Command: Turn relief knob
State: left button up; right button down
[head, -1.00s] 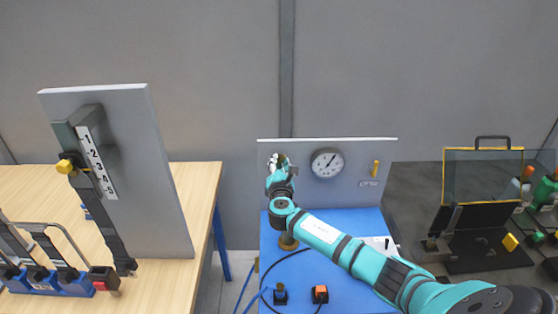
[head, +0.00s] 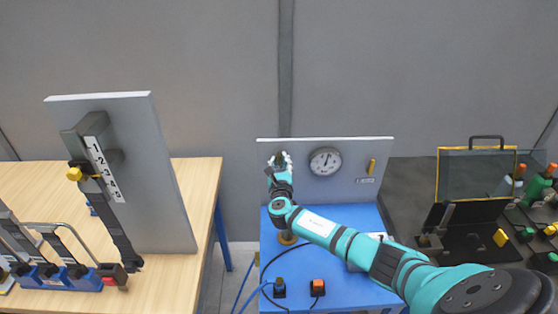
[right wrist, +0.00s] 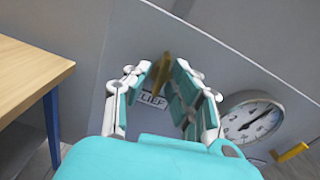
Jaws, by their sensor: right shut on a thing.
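The relief knob (right wrist: 162,70) is a brass-coloured piece on the grey panel (head: 230,187), above a label of which "LIEF" is readable in the right wrist view. My right gripper (head: 280,159) is at the left part of the panel and hides the knob in the head view. In the right wrist view the fingers of my right gripper (right wrist: 160,80) are on both sides of the knob, shut on it. A round white gauge (head: 325,161) with a dark needle is to the right of the gripper; it also shows in the right wrist view (right wrist: 248,122). My left gripper is not in view.
A yellow handle (head: 371,167) is on the panel's right side. A wooden table (head: 205,180) with an upright board stands left; a black case (head: 470,225) is right.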

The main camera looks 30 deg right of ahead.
jog(key=n, duration=0.3)
jog(key=shift+f+n, duration=0.1)
jog(key=shift+n, duration=0.2)
jog(key=shift+s+n, duration=0.1)
jog(key=shift+n, duration=1.6)
jog(key=c, duration=1.2)
grip_release()
jog(key=shift+d, duration=0.1)
jog(key=v, duration=1.2)
